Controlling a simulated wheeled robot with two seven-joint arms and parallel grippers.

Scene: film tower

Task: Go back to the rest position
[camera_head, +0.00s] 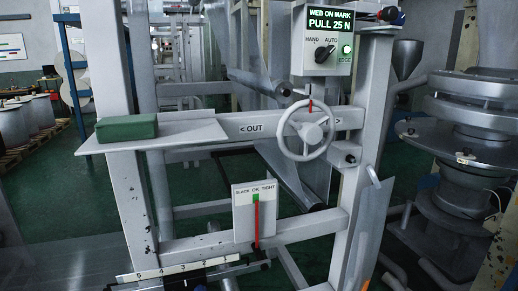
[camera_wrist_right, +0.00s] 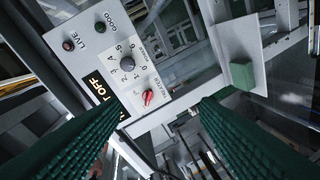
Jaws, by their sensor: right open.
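My right gripper (camera_wrist_right: 162,103) shows in the right wrist view as two green ridged fingers, spread wide apart with nothing between them. Beyond them is a tilted grey panel (camera_wrist_right: 95,45) with lamps, a dark knob (camera_wrist_right: 127,64), a red heater knob (camera_wrist_right: 148,97) and a display reading OFF. The fingers appear apart from the panel. Neither gripper shows in the head view, and my left gripper is in no view.
In the head view, a green block (camera_head: 127,128) lies on a shelf (camera_head: 190,133) of the grey frame. A handwheel (camera_head: 306,127) sits below a control box (camera_head: 325,55) reading "WEB ON MARK PULL 25 N". The slack gauge's (camera_head: 241,214) red pointer is at OK. Stacked metal rolls (camera_head: 470,150) stand right.

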